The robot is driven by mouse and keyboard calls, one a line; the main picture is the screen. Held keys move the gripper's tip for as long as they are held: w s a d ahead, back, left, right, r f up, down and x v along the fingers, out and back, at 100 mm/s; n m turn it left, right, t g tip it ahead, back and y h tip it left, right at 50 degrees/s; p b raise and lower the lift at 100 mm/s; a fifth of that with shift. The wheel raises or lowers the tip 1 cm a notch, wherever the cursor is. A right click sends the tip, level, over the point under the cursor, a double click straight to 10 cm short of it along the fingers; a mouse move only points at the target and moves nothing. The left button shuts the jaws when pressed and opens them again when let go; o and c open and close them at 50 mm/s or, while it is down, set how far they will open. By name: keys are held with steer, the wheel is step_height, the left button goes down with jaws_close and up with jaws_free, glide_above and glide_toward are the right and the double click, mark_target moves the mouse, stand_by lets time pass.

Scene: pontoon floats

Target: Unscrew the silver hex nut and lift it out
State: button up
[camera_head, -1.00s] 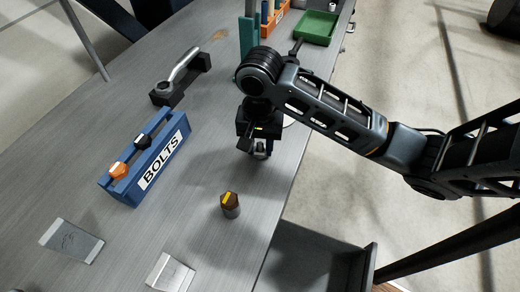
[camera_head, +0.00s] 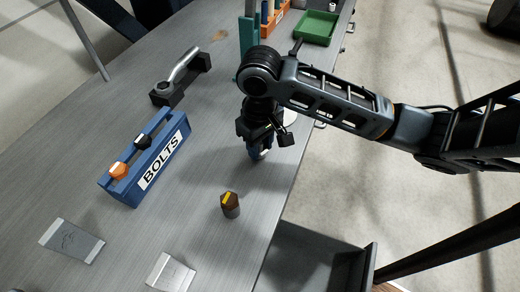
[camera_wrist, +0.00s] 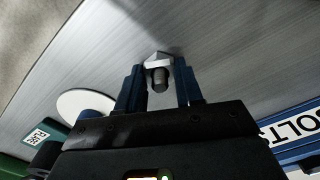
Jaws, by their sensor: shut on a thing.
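My gripper (camera_head: 258,150) points down at the table, right of the blue bolts rack. In the wrist view its two blue fingers (camera_wrist: 160,72) are shut on the silver hex nut (camera_wrist: 158,57), which shows bright between the fingertips. A short dark grey round piece (camera_wrist: 159,80) shows just in front of the nut, between the fingers. In the head view the fingers and hand mostly hide the nut. Whether the nut is clear of the table, I cannot tell.
The blue BOLTS rack (camera_head: 150,172) holds an orange and a black bolt head. A brown-and-grey bolt with a yellow mark (camera_head: 230,204) stands in front. A wrench on a black block (camera_head: 180,80) lies behind left. A green tray (camera_head: 316,27) is at the back.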

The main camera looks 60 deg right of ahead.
steer(key=n, duration=0.2)
steer(key=shift+n, duration=0.4)
steer(key=n, duration=0.8)
steer(key=shift+n, duration=0.4)
steer(key=n, duration=0.3)
